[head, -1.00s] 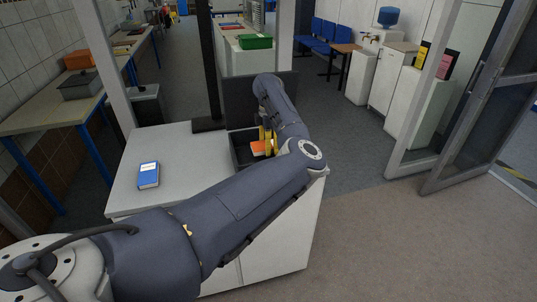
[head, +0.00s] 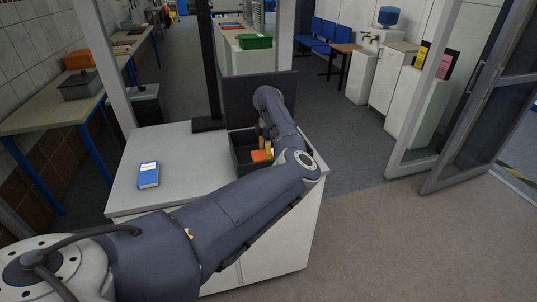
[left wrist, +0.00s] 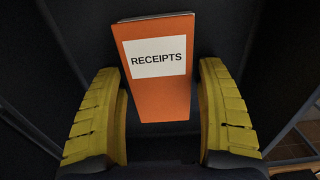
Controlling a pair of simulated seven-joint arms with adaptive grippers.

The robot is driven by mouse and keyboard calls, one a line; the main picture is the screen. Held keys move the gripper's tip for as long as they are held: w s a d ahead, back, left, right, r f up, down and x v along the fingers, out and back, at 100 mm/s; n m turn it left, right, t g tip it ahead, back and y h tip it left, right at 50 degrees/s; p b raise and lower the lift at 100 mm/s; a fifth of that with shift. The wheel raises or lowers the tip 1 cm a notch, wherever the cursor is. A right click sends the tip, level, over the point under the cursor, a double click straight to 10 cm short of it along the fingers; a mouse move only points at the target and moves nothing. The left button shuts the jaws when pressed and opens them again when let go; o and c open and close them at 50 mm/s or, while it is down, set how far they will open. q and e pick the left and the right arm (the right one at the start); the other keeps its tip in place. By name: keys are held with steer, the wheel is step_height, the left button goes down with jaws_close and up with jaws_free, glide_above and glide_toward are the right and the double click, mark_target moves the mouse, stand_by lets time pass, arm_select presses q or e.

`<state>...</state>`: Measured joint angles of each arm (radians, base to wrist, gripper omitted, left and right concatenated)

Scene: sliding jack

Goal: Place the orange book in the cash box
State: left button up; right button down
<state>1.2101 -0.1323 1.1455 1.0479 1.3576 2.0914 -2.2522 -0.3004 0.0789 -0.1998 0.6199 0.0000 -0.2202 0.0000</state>
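The orange book (head: 259,156), with a white RECEIPTS label, is inside the dark cash box (head: 236,154), whose tall lid stands open at the back. In the left wrist view the book (left wrist: 160,100) lies between and beyond the two yellow fingers, with gaps on both sides. My left gripper (left wrist: 162,115) is open and touches nothing that I can see. In the head view its yellow fingers (head: 265,141) show just above the book, partly hidden by my arm. My right gripper is in neither view.
A blue book (head: 148,175) lies on the white counter (head: 190,160), left of the cash box. The counter top between the blue book and the box is clear.

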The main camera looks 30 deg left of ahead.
arm_select(q)
steer(key=shift+o, duration=0.4)
steer(key=shift+r, duration=0.1)
step_height(320, 180, up, 12)
stand_by(0.5)
